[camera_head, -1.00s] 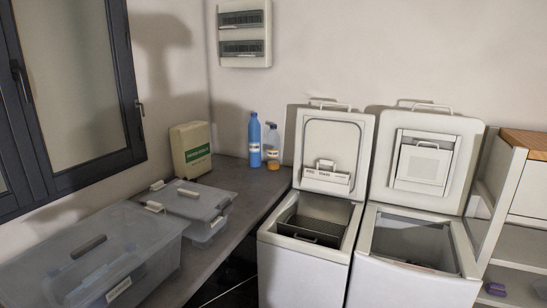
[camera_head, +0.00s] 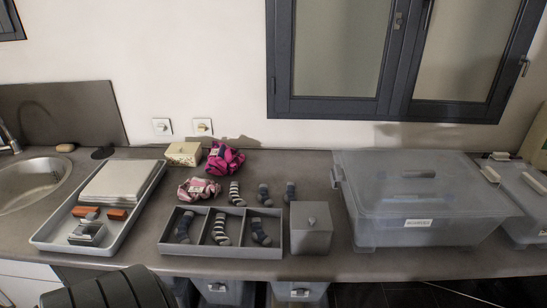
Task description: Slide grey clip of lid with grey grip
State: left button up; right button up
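A large translucent box (camera_head: 400,225) with a translucent lid (camera_head: 440,200) stands on the counter at the right. A grey grip (camera_head: 413,174) lies on top of this lid. A greyish clip (camera_head: 336,178) shows at its left edge and a white clip (camera_head: 490,174) at its right edge. I cannot tell whether either clip is slid. A smaller translucent box (camera_head: 530,212), cut by the right picture edge, has a pale grip (camera_head: 535,182) on its lid and a pale clip (camera_head: 500,156) at the back.
On the counter stand a grey divided tray (camera_head: 222,252) with socks, a small grey lidded box (camera_head: 311,235), and a white tray (camera_head: 98,240) with orange items. Loose socks and a pink bundle (camera_head: 224,158) lie behind. A sink (camera_head: 30,183) is at left.

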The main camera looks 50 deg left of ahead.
aim_at(337, 173)
jog(key=u, duration=1.1)
jog(key=k+j, duration=0.05)
